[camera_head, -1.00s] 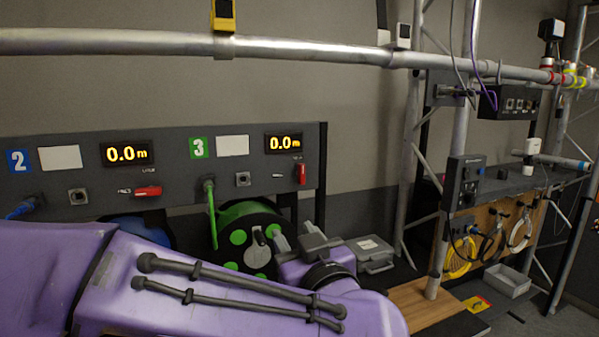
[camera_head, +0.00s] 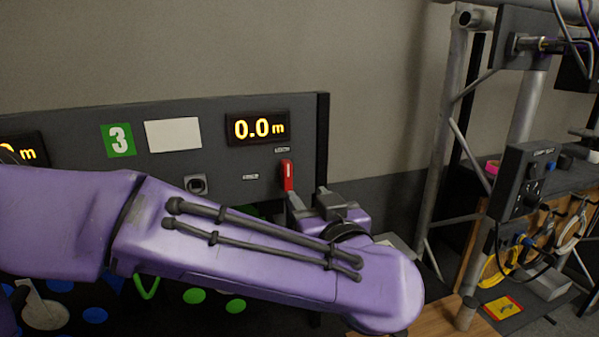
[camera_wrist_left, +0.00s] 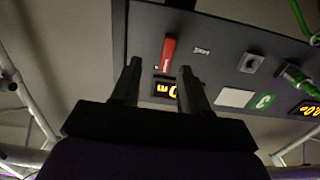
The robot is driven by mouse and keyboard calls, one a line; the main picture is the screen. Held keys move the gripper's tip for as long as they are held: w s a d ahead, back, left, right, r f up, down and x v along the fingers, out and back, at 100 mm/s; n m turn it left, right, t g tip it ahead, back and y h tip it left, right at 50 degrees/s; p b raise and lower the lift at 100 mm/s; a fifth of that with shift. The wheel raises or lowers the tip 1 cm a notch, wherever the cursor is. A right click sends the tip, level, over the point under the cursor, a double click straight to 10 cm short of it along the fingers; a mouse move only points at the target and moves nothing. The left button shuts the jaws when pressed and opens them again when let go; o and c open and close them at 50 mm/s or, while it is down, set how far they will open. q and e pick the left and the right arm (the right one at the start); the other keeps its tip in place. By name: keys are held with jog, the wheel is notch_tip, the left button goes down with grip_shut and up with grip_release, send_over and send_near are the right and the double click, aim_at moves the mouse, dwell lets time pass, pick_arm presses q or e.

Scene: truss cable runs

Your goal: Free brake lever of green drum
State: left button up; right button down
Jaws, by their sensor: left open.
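The red brake lever (camera_head: 287,175) of the green drum stands upright on the grey panel, right of the green number 3 label (camera_head: 118,140). My left gripper (camera_head: 306,202) is open just below and right of it in the head view. In the left wrist view, the red lever (camera_wrist_left: 168,52) shows between and beyond the open fingertips (camera_wrist_left: 160,67); whether they touch it I cannot tell. The green drum (camera_head: 195,296) is mostly hidden behind my left arm; a few green discs show below. My right gripper is out of view.
A 0.0 m display (camera_head: 257,128) sits above the lever. A green cable (camera_head: 148,288) hangs below my arm, and it enters the panel in the wrist view (camera_wrist_left: 296,74). Truss tubes (camera_head: 452,130) and a black control box (camera_head: 524,180) stand at right.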

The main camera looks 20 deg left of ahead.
aim_at(288, 179)
pick_arm(q)
jog(key=a, duration=0.1)
jog(key=w+a+r+p, duration=0.1)
jog(key=a+p, duration=0.1)
jog(key=a, duration=0.1)
jog(key=shift+w+r, duration=0.25)
jog(key=shift+w, duration=0.1)
jog(key=w, duration=0.1)
jog(key=w+a+f, duration=0.1)
jog(key=w, duration=0.1)
jog(key=w+p, duration=0.1)
jog(key=shift+w+a+f, duration=0.2)
jog(key=shift+w+a, duration=0.05)
jog(key=shift+w, duration=0.15)
jog(key=shift+s+r, duration=0.25)
jog(key=shift+s, duration=0.35)
jog(key=shift+c, duration=0.3)
jog(key=shift+s, duration=0.1)
jog(key=c, duration=0.5)
jog(key=shift+d, duration=0.15)
grip_shut()
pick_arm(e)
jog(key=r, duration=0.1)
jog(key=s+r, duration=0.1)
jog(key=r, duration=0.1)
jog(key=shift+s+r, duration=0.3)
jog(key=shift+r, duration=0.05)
